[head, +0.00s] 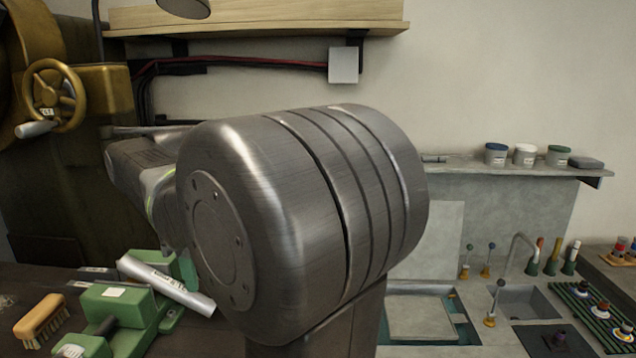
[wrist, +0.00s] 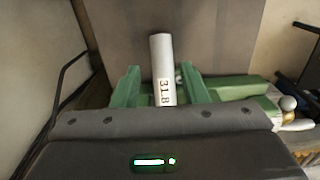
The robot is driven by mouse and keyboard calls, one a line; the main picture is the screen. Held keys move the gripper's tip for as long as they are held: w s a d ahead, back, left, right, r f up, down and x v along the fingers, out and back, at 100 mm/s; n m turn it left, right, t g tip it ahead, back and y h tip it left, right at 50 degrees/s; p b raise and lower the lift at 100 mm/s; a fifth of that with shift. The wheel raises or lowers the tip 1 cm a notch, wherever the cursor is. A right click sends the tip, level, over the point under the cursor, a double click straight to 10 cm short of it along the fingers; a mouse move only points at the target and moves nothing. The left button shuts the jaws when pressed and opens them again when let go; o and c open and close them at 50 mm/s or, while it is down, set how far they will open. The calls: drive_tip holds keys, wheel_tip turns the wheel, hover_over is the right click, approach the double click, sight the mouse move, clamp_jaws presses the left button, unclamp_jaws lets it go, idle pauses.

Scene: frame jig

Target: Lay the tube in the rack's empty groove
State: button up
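The tube (head: 165,285) is silver-grey with a printed label and lies at a slant over the green fixture (head: 130,310) at lower left in the head view. In the wrist view the tube (wrist: 161,60) shows its "31.8" label, and its near end is hidden behind my gripper's body. My gripper (wrist: 160,72) has two green fingers, one on each side of the tube, with a narrow gap showing on both sides. It looks open around the tube. In the head view my arm hides most of the gripper. I cannot pick out the rack's empty groove for certain.
A wooden brush (head: 40,320) lies left of the green fixture. A green slatted stand (head: 590,315) with coloured pieces is at far right. A sink (head: 525,300) is at right, below a shelf (head: 510,170) with several jars. My arm blocks the middle of the head view.

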wheel_tip(320, 180, up, 8)
drive_tip(key=p, duration=0.6)
drive_tip(key=shift+f, duration=0.2)
wheel_tip(320, 180, down, 9)
drive_tip(key=b, duration=0.8)
drive_tip(key=shift+w+a+r, duration=0.1)
drive_tip(key=shift+a+r, duration=0.05)
drive_tip(key=shift+a, duration=0.25)
drive_tip(key=shift+d+r, duration=0.15)
drive_tip(key=shift+r, duration=0.05)
